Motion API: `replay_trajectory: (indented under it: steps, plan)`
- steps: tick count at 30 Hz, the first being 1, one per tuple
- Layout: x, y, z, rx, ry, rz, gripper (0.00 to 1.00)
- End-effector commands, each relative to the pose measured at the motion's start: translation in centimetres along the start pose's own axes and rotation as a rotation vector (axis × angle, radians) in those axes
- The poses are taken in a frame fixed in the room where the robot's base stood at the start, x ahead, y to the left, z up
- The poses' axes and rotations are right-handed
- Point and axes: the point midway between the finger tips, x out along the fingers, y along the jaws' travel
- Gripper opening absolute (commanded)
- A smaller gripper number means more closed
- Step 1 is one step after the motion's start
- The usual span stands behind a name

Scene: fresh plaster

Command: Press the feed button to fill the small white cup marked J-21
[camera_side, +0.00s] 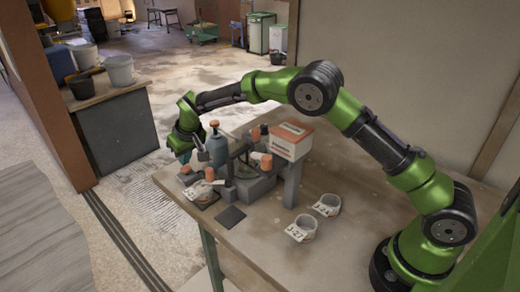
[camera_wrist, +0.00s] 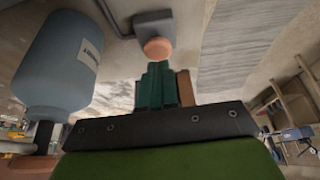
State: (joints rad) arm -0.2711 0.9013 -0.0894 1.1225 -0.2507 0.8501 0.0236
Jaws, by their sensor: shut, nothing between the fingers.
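A small white cup (camera_side: 200,191) with a tag stands at the dispenser's near left side; its tag looks like J-21 but is small. The feed button is a round orange cap (camera_wrist: 157,49) on a grey box in the wrist view; it looks to be the small orange cap (camera_side: 186,169) left of the blue bottle in the side view. My gripper (camera_side: 183,157) points down over that cap. In the wrist view its teal fingers (camera_wrist: 158,70) are shut and empty, with tips close to the button. I cannot tell if they touch it.
The blue bottle (camera_side: 217,149) stands close beside my gripper and also fills the left of the wrist view (camera_wrist: 62,60). An orange and white box (camera_side: 291,142) sits higher on the dispenser. Two more tagged white cups (camera_side: 302,229) (camera_side: 328,205) stand on the bare table (camera_side: 262,250).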

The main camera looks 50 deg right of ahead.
Motion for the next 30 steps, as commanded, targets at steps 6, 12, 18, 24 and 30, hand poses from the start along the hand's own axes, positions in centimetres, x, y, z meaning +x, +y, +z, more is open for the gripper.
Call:
replay_trajectory:
  steps: [6, 12, 18, 24, 30]
  plan:
    - [-0.3, 0.0, -0.1, 0.000, 0.002, 0.000, 0.00]
    - [-2.0, 0.0, -0.9, 0.001, 0.003, -0.001, 0.00]
    - [-3.8, 0.0, -1.7, 0.001, 0.003, -0.001, 0.00]
    - [-5.3, 0.0, -2.3, 0.000, 0.002, 0.000, 0.00]
    - [-5.6, 0.0, -2.4, 0.000, 0.001, 0.000, 0.00]
